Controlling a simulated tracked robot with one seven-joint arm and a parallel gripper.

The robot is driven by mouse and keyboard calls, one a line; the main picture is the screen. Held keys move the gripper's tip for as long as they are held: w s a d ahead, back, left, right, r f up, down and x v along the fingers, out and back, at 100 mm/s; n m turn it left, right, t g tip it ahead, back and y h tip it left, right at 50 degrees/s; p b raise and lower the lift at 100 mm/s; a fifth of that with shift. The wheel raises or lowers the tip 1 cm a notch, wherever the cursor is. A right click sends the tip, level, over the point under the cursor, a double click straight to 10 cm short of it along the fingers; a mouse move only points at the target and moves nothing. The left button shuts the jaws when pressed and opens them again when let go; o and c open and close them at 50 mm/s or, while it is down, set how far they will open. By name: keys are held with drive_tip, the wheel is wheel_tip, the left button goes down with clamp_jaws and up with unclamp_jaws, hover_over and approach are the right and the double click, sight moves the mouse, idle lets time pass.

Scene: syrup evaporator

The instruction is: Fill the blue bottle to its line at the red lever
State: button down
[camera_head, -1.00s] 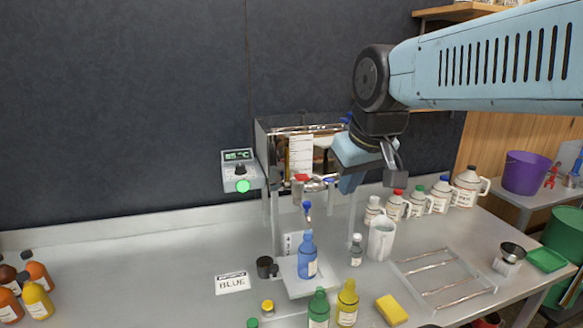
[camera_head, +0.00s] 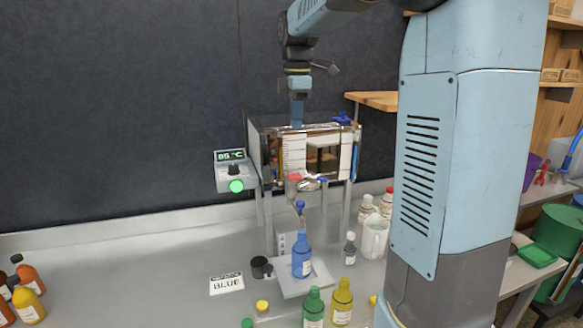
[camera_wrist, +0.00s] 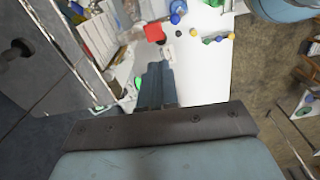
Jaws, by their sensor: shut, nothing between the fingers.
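The blue bottle (camera_head: 302,260) stands upright on a pale platform (camera_head: 318,284) below the front of the evaporator (camera_head: 256,140). The red lever (camera_head: 294,178) is on the evaporator's lower front, above and slightly left of the bottle. It also shows as a red block in the wrist view (camera_wrist: 154,32). A blue-tipped lever (camera_head: 322,180) is just right of it. My gripper (camera_head: 297,122) is shut and empty, pointing down above the evaporator's top in the head view; its fingers show in the wrist view (camera_wrist: 155,70). The bottle's fill line and level cannot be made out.
A control box (camera_head: 236,176) with a lit green button is at the evaporator's left. A "BLUE" card (camera_head: 227,284), dark cup (camera_head: 261,268), green bottle (camera_head: 314,308), yellow bottle (camera_head: 342,302) and white jug (camera_head: 375,238) stand nearby. My arm hides the right side of the bench.

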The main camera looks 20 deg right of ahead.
sight(294, 176)
drive_tip(key=shift+w+f+n, duration=0.2)
drive_tip(key=shift+w+n, duration=0.3)
drive_tip(key=shift+w, duration=0.35)
wheel_tip(294, 176, down, 14)
idle(0.4)
